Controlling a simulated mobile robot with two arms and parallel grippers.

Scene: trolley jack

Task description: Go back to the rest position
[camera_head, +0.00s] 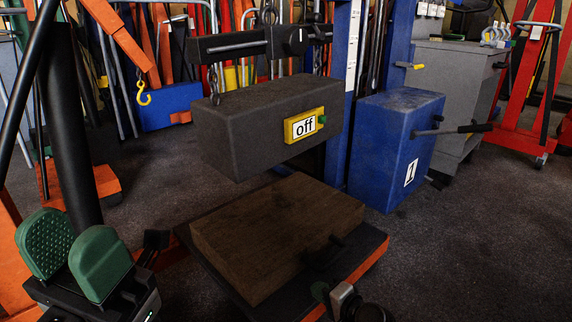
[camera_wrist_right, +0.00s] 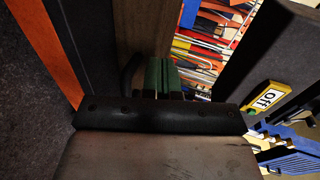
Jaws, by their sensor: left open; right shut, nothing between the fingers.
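My left gripper (camera_head: 70,258) is at the lower left of the head view, its two green pads apart with nothing between them. My right gripper (camera_wrist_right: 162,76) shows in the right wrist view with its green fingers together and empty. It is close to the dark curved handle (camera_wrist_right: 130,72) at the wooden block (camera_wrist_right: 146,28). In the head view the wooden block (camera_head: 275,230) lies on the dark orange-edged platform (camera_head: 372,250). The right wrist shows only partly at the bottom edge there.
A dark block (camera_head: 262,112) with a yellow "off" sign (camera_head: 305,125) hangs above the wooden block. A blue box (camera_head: 392,150) with a projecting lever stands behind to the right. A yellow hook (camera_head: 144,95) hangs at the left.

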